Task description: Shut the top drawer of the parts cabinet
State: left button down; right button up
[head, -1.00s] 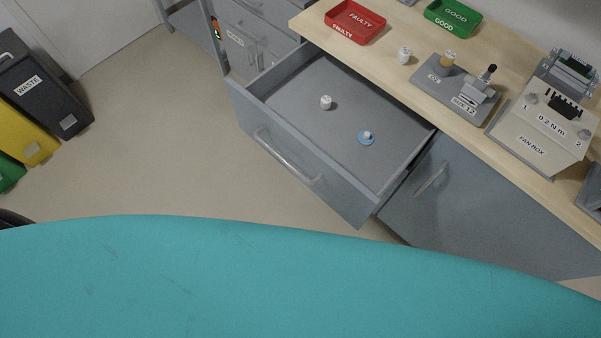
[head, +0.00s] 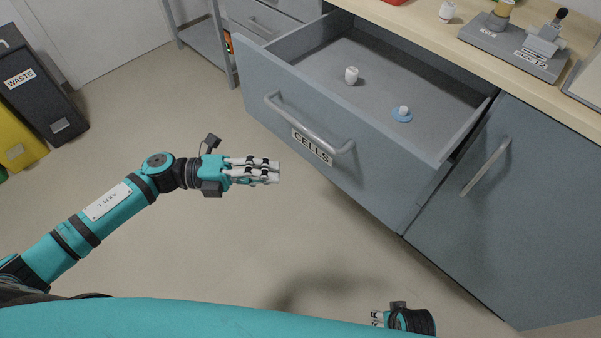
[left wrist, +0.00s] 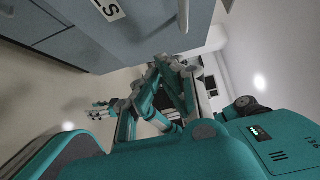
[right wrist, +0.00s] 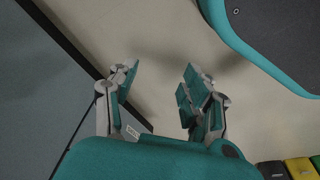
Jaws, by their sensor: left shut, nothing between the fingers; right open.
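The grey top drawer (head: 350,150), labelled CELLS, stands pulled out of the parts cabinet (head: 500,220), with a bar handle (head: 310,125) on its front. My left gripper (head: 278,171) is shut and empty, in front of and apart from the drawer front. The drawer front also shows at the top of the left wrist view (left wrist: 140,30). My right gripper (head: 377,318) is low at the bottom edge, mostly hidden; in the right wrist view (right wrist: 157,85) it is open and empty.
A wooden worktop (head: 400,22) over the cabinet carries a white part (head: 447,11) and a grey fixture (head: 515,45). A shelf frame (head: 205,40) stands left of the drawer. Waste bins (head: 35,85) are far left. The floor before the drawer is clear.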

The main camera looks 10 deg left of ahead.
pick_arm(q)
send_near(353, 161)
jog(key=s+d, duration=0.2)
jog(key=s, duration=0.1)
jog(key=w+d, duration=0.3)
jog(key=shift+w, duration=0.3)
jog(key=shift+d, duration=0.1)
pick_arm(e)
jog(key=shift+f, duration=0.35)
pick_arm(q)
jog(key=shift+w, duration=0.1)
pick_arm(e)
jog(key=shift+s+d+f, duration=0.1)
jog(key=shift+s, duration=0.15)
